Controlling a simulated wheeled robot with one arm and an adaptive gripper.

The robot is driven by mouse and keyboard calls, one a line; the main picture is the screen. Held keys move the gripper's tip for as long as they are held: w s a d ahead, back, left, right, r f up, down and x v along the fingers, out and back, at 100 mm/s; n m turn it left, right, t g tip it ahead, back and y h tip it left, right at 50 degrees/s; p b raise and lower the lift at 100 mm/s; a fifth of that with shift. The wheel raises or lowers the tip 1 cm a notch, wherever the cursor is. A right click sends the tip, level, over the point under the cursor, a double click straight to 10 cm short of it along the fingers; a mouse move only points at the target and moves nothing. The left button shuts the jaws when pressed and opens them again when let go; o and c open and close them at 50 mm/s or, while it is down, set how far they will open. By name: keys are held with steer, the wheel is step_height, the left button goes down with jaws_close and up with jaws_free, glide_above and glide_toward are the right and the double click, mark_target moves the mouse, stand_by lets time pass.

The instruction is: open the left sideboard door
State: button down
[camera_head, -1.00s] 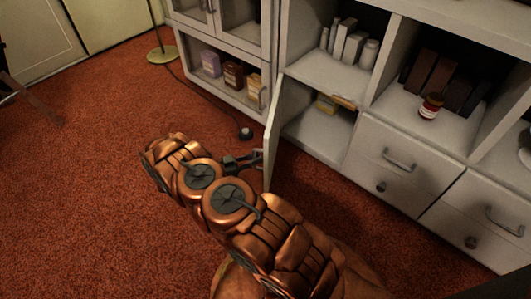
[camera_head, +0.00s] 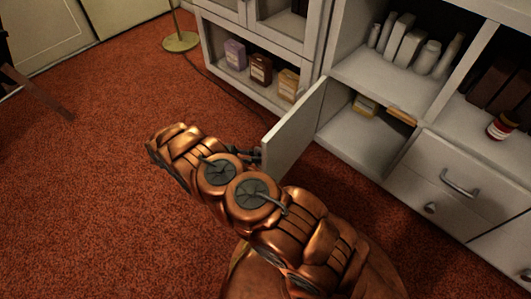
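The left sideboard door (camera_head: 294,132) is a pale grey panel, hinged at its right side and standing well open from the white sideboard (camera_head: 374,76). The compartment behind it shows a small yellowish box (camera_head: 365,104) and an orange-brown item (camera_head: 402,116). My gripper (camera_head: 256,157) is at the outer left edge of the door, mostly hidden behind my copper-coloured arm. I cannot tell whether its fingers are closed on the door's handle or edge.
A glass-fronted cabinet (camera_head: 209,39) with several boxes stands to the left of the open door. Drawers (camera_head: 448,187) are to the right. A lamp base (camera_head: 181,42) stands at the back. Red carpet (camera_head: 90,200) is clear on the left.

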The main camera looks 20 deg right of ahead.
steer(key=shift+w+a, duration=0.25)
steer(key=c, duration=1.2)
jaws_free()
steer(key=shift+d, duration=0.1)
steer(key=shift+d, duration=0.15)
